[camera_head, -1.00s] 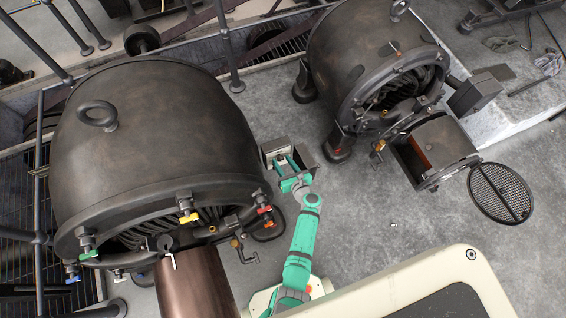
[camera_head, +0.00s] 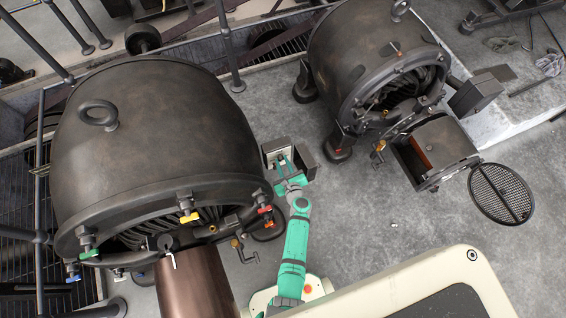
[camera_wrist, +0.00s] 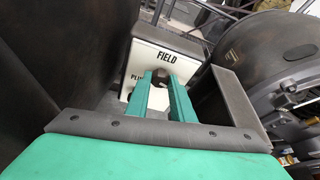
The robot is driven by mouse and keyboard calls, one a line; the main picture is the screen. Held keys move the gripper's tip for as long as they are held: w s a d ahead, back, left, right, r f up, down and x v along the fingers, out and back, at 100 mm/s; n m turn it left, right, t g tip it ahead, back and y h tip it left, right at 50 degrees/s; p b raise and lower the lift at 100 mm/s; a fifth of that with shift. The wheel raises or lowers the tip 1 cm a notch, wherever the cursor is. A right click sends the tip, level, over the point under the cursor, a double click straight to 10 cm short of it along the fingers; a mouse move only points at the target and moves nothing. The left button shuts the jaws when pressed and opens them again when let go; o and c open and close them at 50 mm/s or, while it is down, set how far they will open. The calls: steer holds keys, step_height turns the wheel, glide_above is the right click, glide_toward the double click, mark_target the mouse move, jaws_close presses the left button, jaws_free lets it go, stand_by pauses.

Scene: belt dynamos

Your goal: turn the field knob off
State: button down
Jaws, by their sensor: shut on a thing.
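The field knob (camera_wrist: 159,71) is a small dark knob on a white panel (camera_wrist: 170,50) marked FIELD. In the wrist view, the two green fingers of my gripper (camera_wrist: 161,80) are closed on it from either side, hiding much of it. A second label on the panel is partly covered by the left finger. In the head view my gripper (camera_head: 284,168) is at the small grey box (camera_head: 275,146) between the two dynamos. The knob's setting cannot be read.
A large dark dynamo (camera_head: 150,130) stands close on the left, with coloured taps (camera_head: 188,216) along its lower rim. A second dynamo (camera_head: 360,50) stands to the right. The box's open grey door (camera_wrist: 228,100) is right beside my fingers.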

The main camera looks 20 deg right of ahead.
steer(key=c, duration=1.5)
jaws_free()
steer(key=shift+c, duration=0.2)
steer(key=shift+s, duration=0.1)
steer(key=v, duration=1)
steer(key=shift+s, duration=0.3)
steer(key=shift+r, duration=0.15)
